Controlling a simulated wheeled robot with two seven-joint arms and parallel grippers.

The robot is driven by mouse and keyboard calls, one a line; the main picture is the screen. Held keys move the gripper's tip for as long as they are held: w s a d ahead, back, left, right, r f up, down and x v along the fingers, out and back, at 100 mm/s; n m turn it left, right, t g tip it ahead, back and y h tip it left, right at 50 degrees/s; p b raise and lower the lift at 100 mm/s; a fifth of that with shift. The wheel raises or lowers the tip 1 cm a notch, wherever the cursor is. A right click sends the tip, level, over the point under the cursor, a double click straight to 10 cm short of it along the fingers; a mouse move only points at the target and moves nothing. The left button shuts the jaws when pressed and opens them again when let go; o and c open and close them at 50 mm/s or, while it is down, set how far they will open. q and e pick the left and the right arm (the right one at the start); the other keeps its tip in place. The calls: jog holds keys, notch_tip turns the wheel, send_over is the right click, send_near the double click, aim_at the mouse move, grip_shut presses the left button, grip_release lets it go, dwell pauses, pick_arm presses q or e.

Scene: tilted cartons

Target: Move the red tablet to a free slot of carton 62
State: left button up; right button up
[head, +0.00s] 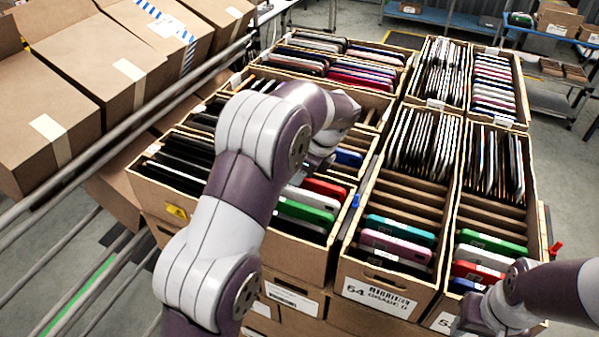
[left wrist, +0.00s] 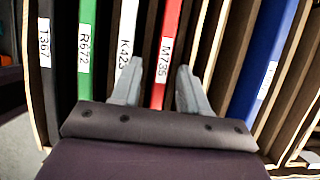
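A red tablet (left wrist: 167,52) labelled M735 stands on edge in a slot, in the left wrist view. My left gripper (left wrist: 160,82) is open, with one finger on each side of the red tablet's line; I cannot tell whether they touch it. In the head view the red tablet (head: 325,188) is in the front left carton, beside white and green tablets, and my left gripper (head: 312,172) is above it, largely hidden by my wrist. My right gripper (head: 468,322) is low at the right, its fingers unclear. No number 62 is readable on any carton.
In the left wrist view a white tablet (left wrist: 128,40) is left of the red one, a blue tablet (left wrist: 268,62) further right, with empty slots between. Carton 54 (head: 385,297) has empty middle slots. Another red tablet (head: 478,272) is in the front right carton. Closed boxes (head: 90,65) stand left.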

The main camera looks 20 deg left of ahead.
pick_arm(q)
jog(key=shift+d+r, duration=0.15)
jog(key=shift+r, duration=0.15)
jog(key=b+v, duration=0.2)
jog(key=v, duration=1)
jog(key=shift+r, duration=0.1)
notch_tip(320, 180, up, 7)
jog(key=p, duration=0.7)
